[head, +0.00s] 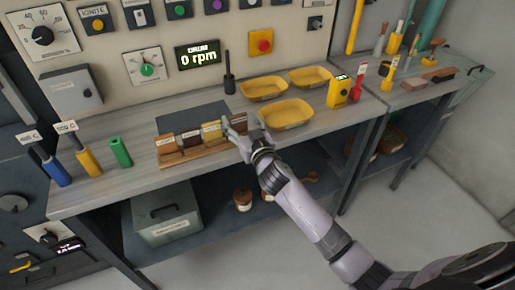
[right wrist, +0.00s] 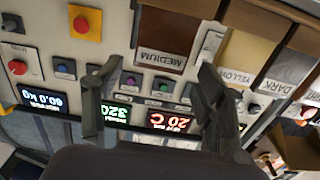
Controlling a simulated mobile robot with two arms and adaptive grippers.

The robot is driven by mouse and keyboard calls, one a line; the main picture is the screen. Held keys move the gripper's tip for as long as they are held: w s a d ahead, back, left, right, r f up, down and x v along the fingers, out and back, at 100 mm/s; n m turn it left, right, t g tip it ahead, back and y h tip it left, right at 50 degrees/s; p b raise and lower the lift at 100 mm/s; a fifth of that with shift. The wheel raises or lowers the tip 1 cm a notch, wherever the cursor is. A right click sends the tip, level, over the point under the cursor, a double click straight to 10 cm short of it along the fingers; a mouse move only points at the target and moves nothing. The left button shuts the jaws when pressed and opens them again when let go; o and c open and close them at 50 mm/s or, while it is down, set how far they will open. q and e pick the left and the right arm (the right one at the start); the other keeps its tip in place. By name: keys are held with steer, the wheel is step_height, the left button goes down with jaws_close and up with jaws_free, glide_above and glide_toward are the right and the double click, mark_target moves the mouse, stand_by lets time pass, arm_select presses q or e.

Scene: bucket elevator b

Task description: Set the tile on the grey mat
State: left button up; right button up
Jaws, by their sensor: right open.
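A wooden rack (head: 183,160) on the bench holds several upright tiles with labels. The dark grey mat (head: 192,113) lies flat behind the rack, and its front part is hidden. My right gripper (head: 237,132) is at the right end of the rack, open, with nothing seen between its fingers. In the right wrist view its fingers (right wrist: 158,72) are spread apart below the labelled tiles. A brown tile marked MEDIUM (right wrist: 172,38) shows there, beside a tan tile marked YELLOW (right wrist: 243,50) and one marked DARK (right wrist: 284,66). My left gripper is not in view.
Yellow trays (head: 287,112) and a yellow meter (head: 339,91) stand to the right on the bench. A black upright handle (head: 229,75) stands behind the mat. Green (head: 120,152), yellow and blue cylinders stand at the left. A control panel rises behind.

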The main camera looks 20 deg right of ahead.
steer(key=s+b, duration=0.2)
steer(key=s, duration=1.2)
steer(key=shift+s+d+r, duration=0.1)
